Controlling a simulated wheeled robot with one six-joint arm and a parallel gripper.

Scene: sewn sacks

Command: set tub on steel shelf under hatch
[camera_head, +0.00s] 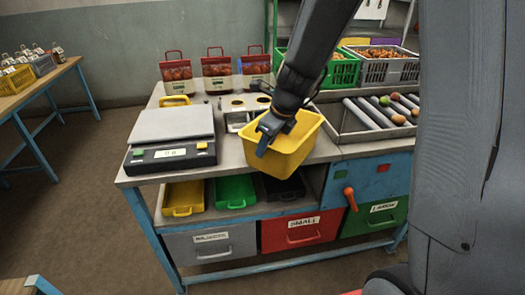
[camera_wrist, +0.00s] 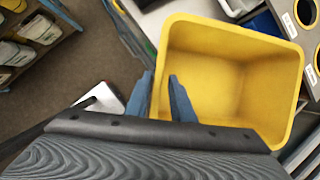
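The yellow tub (camera_head: 290,152) is empty and open at the top. It is at the front edge of the workbench, its lower part in front of the bench edge, and looks a little tilted. My gripper (camera_head: 266,140) is at its left side, with the fingers pointing down. In the wrist view my gripper's blue fingers (camera_wrist: 162,97) stand either side of the wall of the tub (camera_wrist: 225,85), one outside and one inside, shut on it. I cannot make out a hatch or a steel shelf under one in either view.
A scale (camera_head: 172,138) stands on the bench's left. Rollers with fruit (camera_head: 385,108) lie to the right. Red-topped bags (camera_head: 217,72) stand behind. Yellow, green and black trays sit on the lower shelf (camera_head: 222,213), above labelled drawers (camera_head: 300,231). Floor (camera_head: 85,200) at left is clear.

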